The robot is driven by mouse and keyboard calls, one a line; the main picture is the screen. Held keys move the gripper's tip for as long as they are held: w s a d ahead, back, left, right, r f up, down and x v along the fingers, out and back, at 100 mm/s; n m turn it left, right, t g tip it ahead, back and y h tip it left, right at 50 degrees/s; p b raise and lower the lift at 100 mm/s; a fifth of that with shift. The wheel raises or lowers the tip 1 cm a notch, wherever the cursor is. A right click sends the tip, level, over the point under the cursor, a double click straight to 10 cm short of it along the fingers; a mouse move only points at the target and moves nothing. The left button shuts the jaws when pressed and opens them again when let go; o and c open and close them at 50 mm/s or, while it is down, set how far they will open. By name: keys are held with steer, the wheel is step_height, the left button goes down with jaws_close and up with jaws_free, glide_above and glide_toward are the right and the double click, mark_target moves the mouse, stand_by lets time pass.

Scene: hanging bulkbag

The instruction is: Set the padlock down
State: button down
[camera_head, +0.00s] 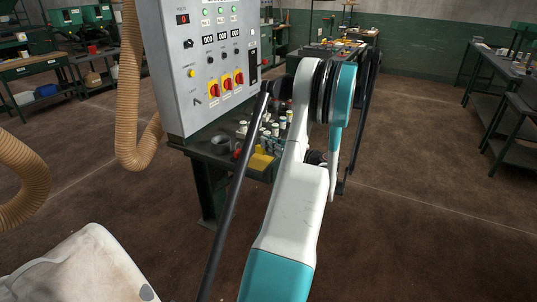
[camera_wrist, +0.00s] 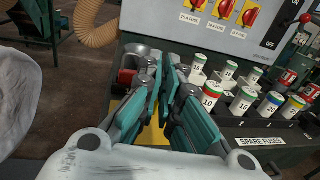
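In the wrist view my gripper (camera_wrist: 167,68) reaches forward over the dark bench, with its teal fingers close together at the tips. I cannot tell whether the tips touch or grip something thin. No padlock shows clearly between them. A small red object (camera_wrist: 128,78) lies just left of the fingers, beside a grey funnel-shaped piece; I cannot tell if it is the padlock. In the head view my arm hides the gripper.
A grey control cabinet (camera_head: 200,62) with red-yellow switches stands behind the bench. A rack of coloured fuses (camera_wrist: 245,100) is right of the fingers, and a yellow piece (camera_head: 262,160) is below. A white bag (camera_head: 80,268) and tan hoses (camera_head: 130,95) are at left.

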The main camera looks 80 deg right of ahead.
steer(key=shift+f+b, duration=0.55)
steer(key=shift+f, duration=1.25)
steer(key=shift+f, duration=0.15)
steer(key=c, duration=1.8)
jaws_free()
steer(key=p+v, duration=0.2)
steer(key=v, duration=1)
steer(key=shift+p, duration=0.4)
